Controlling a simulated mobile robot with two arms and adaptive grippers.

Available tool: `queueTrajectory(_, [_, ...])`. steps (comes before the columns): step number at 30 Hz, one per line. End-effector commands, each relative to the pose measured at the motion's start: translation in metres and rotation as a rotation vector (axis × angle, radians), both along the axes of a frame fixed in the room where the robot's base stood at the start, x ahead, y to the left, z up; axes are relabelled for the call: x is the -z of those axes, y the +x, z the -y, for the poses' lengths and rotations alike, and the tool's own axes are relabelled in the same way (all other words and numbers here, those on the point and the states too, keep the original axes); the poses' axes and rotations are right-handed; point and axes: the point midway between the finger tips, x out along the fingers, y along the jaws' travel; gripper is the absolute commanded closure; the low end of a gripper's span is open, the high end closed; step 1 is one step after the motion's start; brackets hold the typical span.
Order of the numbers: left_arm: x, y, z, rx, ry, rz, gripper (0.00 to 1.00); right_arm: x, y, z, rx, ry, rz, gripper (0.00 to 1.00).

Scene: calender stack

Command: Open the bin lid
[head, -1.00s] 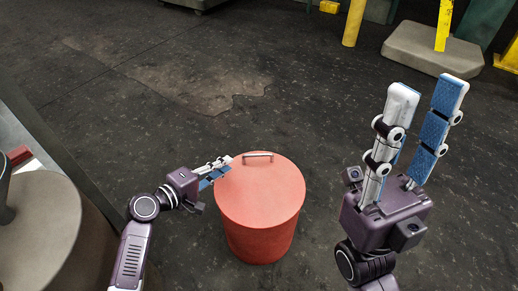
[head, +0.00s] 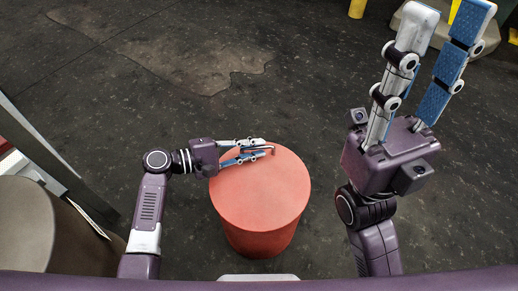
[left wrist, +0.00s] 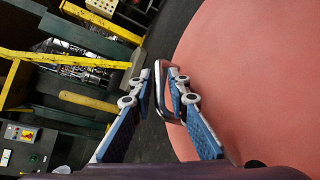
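The bin (head: 258,205) is a round red bin on the dark floor, with its flat red lid (head: 262,185) down on top. A thin metal bar handle (head: 273,149) stands at the lid's far side. It also shows in the left wrist view (left wrist: 159,92), beside the lid surface (left wrist: 250,70). My left gripper (head: 264,147) reaches over the lid from the left. In the left wrist view its fingers (left wrist: 161,72) are apart, one on each side of the handle bar, with a gap visible on the left. My right gripper (head: 450,10) is open and empty, pointing up.
A grey-brown rounded object (head: 40,225) stands at the lower left. A grey block (head: 420,25) and yellow post (head: 357,8) are at the back right. Floor around the bin is clear.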

Motion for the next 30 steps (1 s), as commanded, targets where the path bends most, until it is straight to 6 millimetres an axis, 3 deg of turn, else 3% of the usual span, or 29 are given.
queueTrajectory(4, [0.0036,0.0041,0.0110,0.000,0.000,0.000,0.84,-0.0016,-0.0003,-0.0005,0.001,-0.001,0.016,0.66])
queueTrajectory(12, [0.0030,0.0049,0.0128,-0.001,0.001,0.000,0.84,-0.0031,0.0000,-0.0007,0.001,-0.002,0.017,0.66])
queueTrajectory(17, [0.0030,0.0047,0.0127,-0.001,0.001,0.001,1.00,-0.0031,0.0001,-0.0008,0.001,-0.002,0.017,0.66])
queueTrajectory(30, [0.0025,0.0044,0.0128,0.000,0.002,0.003,1.00,-0.0034,0.0000,-0.0007,0.001,-0.002,0.017,0.66])
